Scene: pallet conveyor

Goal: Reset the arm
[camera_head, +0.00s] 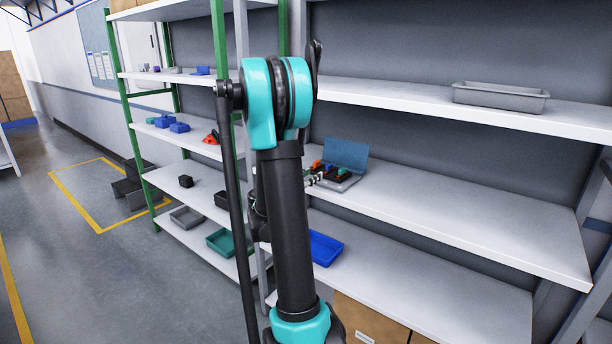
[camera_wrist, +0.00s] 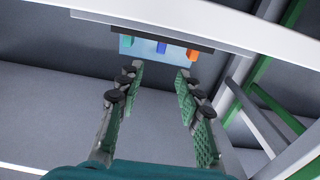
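My arm, teal and black, stands upright in the middle of the head view and covers part of the shelving. My gripper (camera_wrist: 160,85) shows in the wrist view with its two green-padded fingers spread apart and nothing between them. In the head view its fingertips appear at the right of my arm, in front of an open case (camera_head: 345,160) with a blue lid on the middle shelf. The case holds small orange, dark and green items. In the wrist view, orange, blue and teal items on a light blue panel (camera_wrist: 145,47) lie beyond the fingertips. Contact cannot be told.
A white shelf (camera_head: 460,215) runs right of my arm, mostly bare. An upper shelf holds a grey tray (camera_head: 500,96). A blue tray (camera_head: 325,248) lies below. Left shelves with green posts (camera_head: 120,90) hold blue bins and a green tray (camera_head: 226,241).

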